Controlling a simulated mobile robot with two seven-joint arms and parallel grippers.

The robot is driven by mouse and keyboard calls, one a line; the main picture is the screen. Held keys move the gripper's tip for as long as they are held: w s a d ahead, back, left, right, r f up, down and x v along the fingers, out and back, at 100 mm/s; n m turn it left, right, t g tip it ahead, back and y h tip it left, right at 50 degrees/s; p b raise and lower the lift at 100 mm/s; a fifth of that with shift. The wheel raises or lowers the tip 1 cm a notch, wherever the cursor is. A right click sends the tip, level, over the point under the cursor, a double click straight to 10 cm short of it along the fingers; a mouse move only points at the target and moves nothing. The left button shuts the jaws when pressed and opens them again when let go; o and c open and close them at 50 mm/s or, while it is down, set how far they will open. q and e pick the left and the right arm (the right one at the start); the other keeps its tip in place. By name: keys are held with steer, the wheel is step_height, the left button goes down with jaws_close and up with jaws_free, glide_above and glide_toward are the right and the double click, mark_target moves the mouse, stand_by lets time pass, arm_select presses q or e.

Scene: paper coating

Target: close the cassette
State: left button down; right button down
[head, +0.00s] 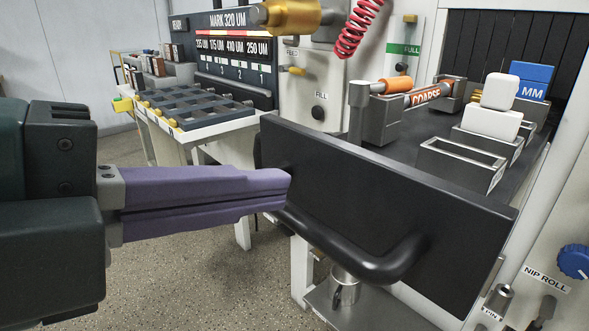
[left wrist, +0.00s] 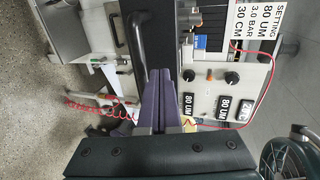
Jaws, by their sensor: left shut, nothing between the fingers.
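The cassette is a dark drawer-like tray with a black front panel (head: 370,185) and a thick black bar handle (head: 375,258) along its lower edge. It sticks out of the machine frame, with its inside showing from above. My left gripper (head: 284,187), with purple fingers, is shut and empty. Its tips are at the left part of the front panel, by the handle's left end; I cannot tell whether they touch. In the left wrist view the gripper (left wrist: 155,75) points at the black panel (left wrist: 153,40), with the handle (left wrist: 122,40) beside it. My right gripper is not in view.
The tray carries an orange roller marked COARSE (head: 425,95), an open grey holder (head: 455,165), white blocks (head: 490,122) and a blue block (head: 532,75). A rack (head: 195,105) stands at the left. A metal cup (head: 344,288) is below the panel. The floor at lower left is clear.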

mark_target(339, 183)
arm_select(q)
steer(key=x, duration=0.5)
steer(key=shift+w+d+f, duration=0.15)
steer(key=shift+d, duration=0.05)
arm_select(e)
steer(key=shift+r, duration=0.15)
arm_select(q)
steer(key=shift+w, duration=0.1)
